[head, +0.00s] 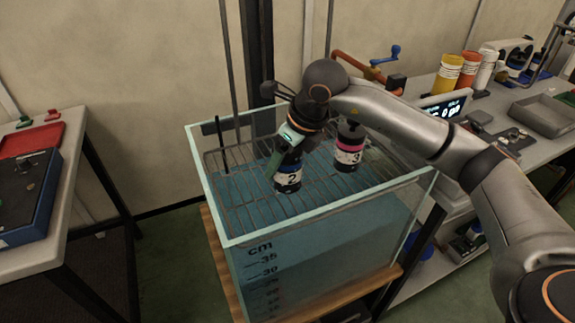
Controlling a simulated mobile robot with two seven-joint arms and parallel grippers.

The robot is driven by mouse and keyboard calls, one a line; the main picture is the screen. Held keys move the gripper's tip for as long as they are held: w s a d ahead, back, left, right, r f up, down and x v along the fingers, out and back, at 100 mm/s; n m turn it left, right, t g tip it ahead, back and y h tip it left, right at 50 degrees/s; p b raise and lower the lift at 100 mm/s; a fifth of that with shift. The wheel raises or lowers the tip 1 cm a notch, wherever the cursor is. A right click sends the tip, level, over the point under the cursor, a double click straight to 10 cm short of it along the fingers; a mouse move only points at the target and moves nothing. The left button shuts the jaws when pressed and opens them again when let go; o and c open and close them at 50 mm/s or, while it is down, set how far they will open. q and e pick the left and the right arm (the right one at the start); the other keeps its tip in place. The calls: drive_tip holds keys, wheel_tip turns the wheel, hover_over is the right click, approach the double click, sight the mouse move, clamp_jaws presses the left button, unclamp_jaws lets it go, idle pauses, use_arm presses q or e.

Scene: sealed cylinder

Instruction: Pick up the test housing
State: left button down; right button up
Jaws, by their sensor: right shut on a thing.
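A dark cylindrical housing labelled 2 (289,178), with a blue band, is upright at the wire rack (240,212) in the top of a glass water tank. My right gripper (283,158) comes down over it from above and is shut on its upper part, which the gripper partly hides. I cannot tell whether the housing's base touches the rack. A second dark housing labelled 3 (348,155), with a pink band, stands upright on the rack to the right, apart from the gripper. My left gripper is not in view.
The glass tank (330,213) has a cm scale on its front and stands on a wooden base. Vertical posts rise behind it. A left table holds a blue case (22,205) and a red tray (30,140). The right bench holds a display (445,108), cups and a grey tray (545,117).

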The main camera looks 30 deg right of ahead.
clamp_jaws()
drive_tip(key=shift+r, duration=0.25)
